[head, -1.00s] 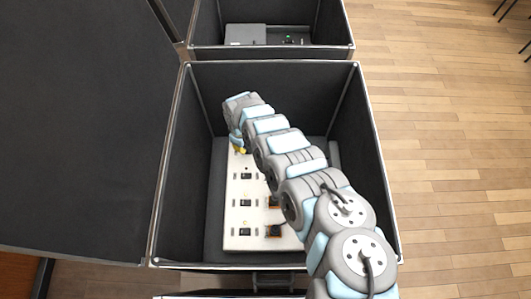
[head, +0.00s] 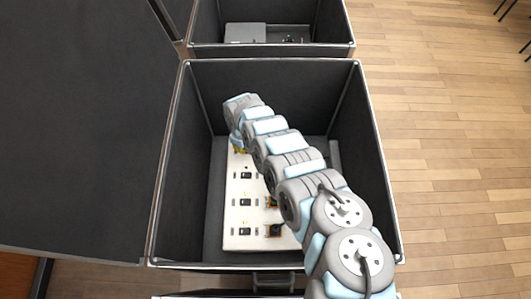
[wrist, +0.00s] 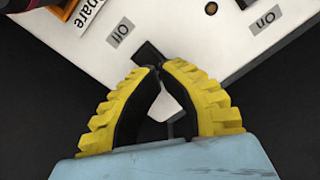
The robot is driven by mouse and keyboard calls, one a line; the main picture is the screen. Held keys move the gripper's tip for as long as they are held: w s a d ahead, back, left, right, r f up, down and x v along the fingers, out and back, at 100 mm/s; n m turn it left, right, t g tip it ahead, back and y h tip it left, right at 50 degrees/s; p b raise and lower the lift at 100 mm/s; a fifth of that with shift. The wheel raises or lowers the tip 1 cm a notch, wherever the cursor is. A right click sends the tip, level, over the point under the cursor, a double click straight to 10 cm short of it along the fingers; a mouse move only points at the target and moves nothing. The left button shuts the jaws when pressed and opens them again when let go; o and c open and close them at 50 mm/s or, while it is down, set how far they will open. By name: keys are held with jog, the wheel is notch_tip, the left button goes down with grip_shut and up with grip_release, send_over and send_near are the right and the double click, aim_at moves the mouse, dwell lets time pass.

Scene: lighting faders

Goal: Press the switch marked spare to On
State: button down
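The white panel (head: 245,190) lies in the open black case. In the wrist view, its corner carries a tilted "spare" label (wrist: 95,20), an "Off" label (wrist: 120,31) and an "On" label (wrist: 264,20). A black switch (wrist: 148,52) sits between the Off and On labels, partly hidden behind my fingertips. My gripper (wrist: 160,68) has its yellow fingers brought together at the tips, with nothing visible held between them. The tips are over or at the switch; contact cannot be told. In the head view my gripper (head: 238,150) is at the panel's far end, mostly hidden by my arm.
Several similar dark switches (head: 245,202) and orange-based parts (head: 275,230) sit along the panel. The case walls (head: 290,85) rise around it, and the open lid (head: 80,120) stands at left. A second case (head: 270,50) is behind.

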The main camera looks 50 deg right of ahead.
jog(key=shift+f, duration=0.45)
dwell(0.3)
notch_tip(320, 180, up, 7)
jog(key=p, duration=0.7)
jog(key=shift+r, duration=0.1)
dwell(0.8)
